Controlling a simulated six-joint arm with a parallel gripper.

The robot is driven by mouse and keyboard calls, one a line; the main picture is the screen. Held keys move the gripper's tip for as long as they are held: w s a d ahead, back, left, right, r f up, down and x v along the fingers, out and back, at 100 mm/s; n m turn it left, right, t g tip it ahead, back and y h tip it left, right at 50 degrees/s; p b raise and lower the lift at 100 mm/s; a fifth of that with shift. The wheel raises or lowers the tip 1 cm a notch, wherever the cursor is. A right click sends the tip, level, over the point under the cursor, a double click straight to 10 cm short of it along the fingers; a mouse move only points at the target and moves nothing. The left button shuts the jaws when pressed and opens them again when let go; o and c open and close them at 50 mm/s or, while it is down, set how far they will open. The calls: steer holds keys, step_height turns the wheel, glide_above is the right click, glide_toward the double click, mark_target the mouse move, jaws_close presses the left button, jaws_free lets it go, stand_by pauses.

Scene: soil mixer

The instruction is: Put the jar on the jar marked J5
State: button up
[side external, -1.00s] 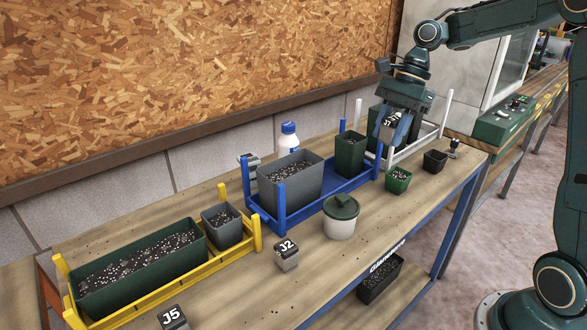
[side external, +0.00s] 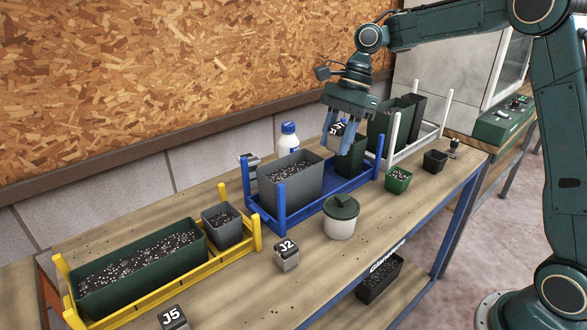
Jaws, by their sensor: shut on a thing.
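My gripper (side external: 337,141) is shut on a small jar (side external: 337,129) with a dark, white-lettered lid. Its label seems to read J7. They hang above the blue crate (side external: 328,200), near the tall green pot at its back right. The jar marked J5 (side external: 172,317) stands at the bottom left of the table, cut off by the frame's lower edge. Its dark lid shows its label, and nothing rests on it. The jar marked J2 (side external: 286,255) stands on the table between the yellow crate and the white tub.
A yellow crate (side external: 203,271) holds soil-filled pots at the left. A white crate (side external: 410,146) holds tall pots at the back right. A white tub with a green lid (side external: 341,217) stands at front centre. Bare table lies around J2.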

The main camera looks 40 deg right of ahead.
steer(key=w+a+f+n, duration=0.1)
steer(key=w+a, duration=0.2)
steer(key=a, duration=0.7)
steer(key=n+g, duration=0.2)
steer(key=n, duration=0.1)
glide_above(168, 320)
step_height(168, 320, down, 4)
steer(key=shift+f, duration=3.95)
steer(key=o, duration=1)
steer(key=shift+f, duration=0.15)
